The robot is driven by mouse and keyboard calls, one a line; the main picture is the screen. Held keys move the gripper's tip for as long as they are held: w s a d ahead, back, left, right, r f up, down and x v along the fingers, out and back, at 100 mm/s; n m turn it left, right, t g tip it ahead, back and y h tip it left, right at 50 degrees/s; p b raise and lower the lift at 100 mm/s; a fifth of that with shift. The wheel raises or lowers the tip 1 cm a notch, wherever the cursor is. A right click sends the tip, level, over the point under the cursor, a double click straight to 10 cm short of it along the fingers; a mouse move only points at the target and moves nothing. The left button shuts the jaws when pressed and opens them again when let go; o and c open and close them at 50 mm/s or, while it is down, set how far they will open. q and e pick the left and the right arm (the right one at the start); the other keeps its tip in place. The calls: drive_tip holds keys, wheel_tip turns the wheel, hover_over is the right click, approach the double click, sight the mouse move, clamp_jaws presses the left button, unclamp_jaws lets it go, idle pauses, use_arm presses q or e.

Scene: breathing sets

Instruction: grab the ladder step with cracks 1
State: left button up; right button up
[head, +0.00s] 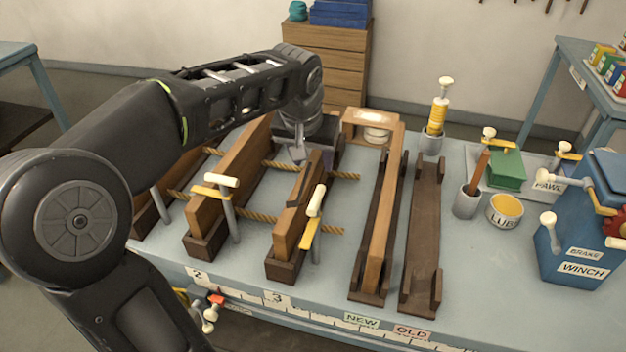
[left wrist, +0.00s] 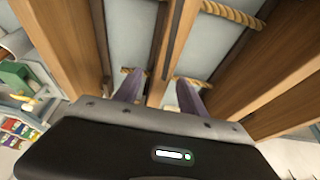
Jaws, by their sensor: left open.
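Long wooden planks stand on edge in dark holders on the table, with ropes running across between them. My open left gripper (head: 299,152) points down at the far end of the plank at label 3 (head: 293,215). A dark streak shows on that plank's upper part; I cannot tell whether it is a crack. In the left wrist view, the purplish fingers (left wrist: 160,90) stand apart on either side of a narrow wooden plank (left wrist: 178,40). I cannot tell whether they touch it. Another plank (head: 238,165) stands at label 2. My right gripper is not in view.
A lighter plank (head: 383,215) lies in the rack at the NEW label. The dark OLD rack (head: 421,240) beside it looks empty. A lube pot (head: 505,210), a grey cup (head: 467,204) and a blue winch box (head: 580,235) stand at right. Ropes (head: 262,216) cross between planks.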

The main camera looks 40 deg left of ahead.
use_arm(q)
drive_tip(key=p+x, duration=0.1)
drive_tip(key=x, duration=0.4)
drive_tip(key=shift+w+a+f, duration=0.1)
drive_tip(key=shift+a, duration=0.05)
drive_tip(key=shift+c, duration=0.2)
idle(0.3)
clamp_jaws()
idle(1.2)
